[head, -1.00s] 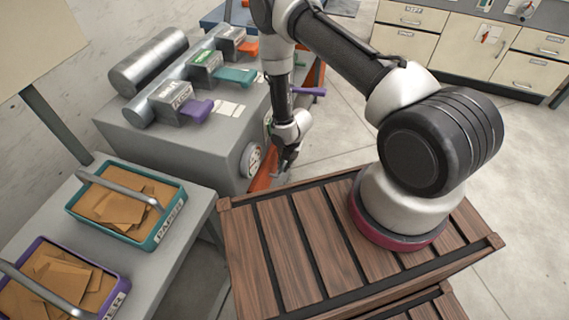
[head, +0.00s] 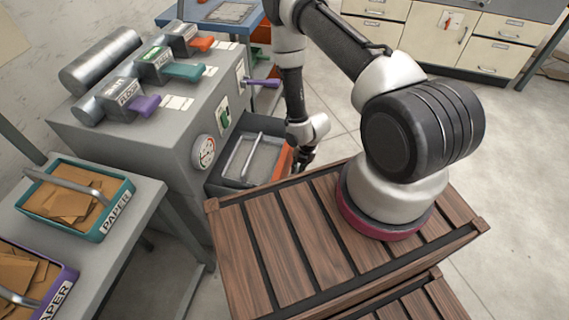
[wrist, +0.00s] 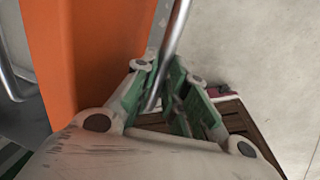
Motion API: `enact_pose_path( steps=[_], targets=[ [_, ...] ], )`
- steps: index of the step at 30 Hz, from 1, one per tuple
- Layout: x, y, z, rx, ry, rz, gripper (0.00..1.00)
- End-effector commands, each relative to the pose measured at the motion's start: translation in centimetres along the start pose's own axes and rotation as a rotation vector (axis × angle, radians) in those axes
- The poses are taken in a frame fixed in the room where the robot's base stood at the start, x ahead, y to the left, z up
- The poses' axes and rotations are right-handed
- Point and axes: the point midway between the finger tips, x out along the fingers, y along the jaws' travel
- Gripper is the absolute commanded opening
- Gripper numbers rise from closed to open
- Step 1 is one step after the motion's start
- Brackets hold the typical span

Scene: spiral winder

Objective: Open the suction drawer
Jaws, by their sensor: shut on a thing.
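The suction drawer (head: 228,184) is pulled out of the grey machine's side in the head view, with its dark tray and a metal frame inside showing. Its orange front (head: 283,164) is next to my gripper (head: 300,164); the orange panel (wrist: 85,50) also fills the left of the wrist view. A curved metal handle bar (wrist: 177,28) stands off this panel. In the wrist view the green-padded fingers of my gripper (wrist: 163,100) are closed around the bar. In the head view the handle is mostly hidden by the gripper.
The grey machine (head: 150,140) carries purple, teal and orange levers, a round gauge (head: 204,152) and another purple lever (head: 262,83) on its side. Paper trays stand on a table at left. My slatted wooden base is close to the drawer. Open floor lies to the right.

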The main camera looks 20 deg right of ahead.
Motion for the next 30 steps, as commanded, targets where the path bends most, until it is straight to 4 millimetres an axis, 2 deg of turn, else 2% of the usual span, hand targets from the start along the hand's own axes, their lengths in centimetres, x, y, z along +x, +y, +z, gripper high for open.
enact_pose_path(
  steps=[3, 9, 15, 26, 27, 30],
  targets=[
    [-0.5, -2.2, 0.1, 0.006, -0.001, 0.001, 0.00],
    [-0.9, -4.5, 0.1, 0.004, -0.002, 0.001, 0.00],
    [-1.1, -5.5, 0.1, 0.001, -0.003, 0.001, 0.00],
    [-1.2, -5.8, 0.1, 0.007, -0.001, -0.003, 0.00],
    [-1.2, -5.8, 0.1, 0.007, -0.001, -0.004, 0.20],
    [-1.2, -5.8, 0.1, 0.006, -0.001, -0.003, 0.35]
  ],
)
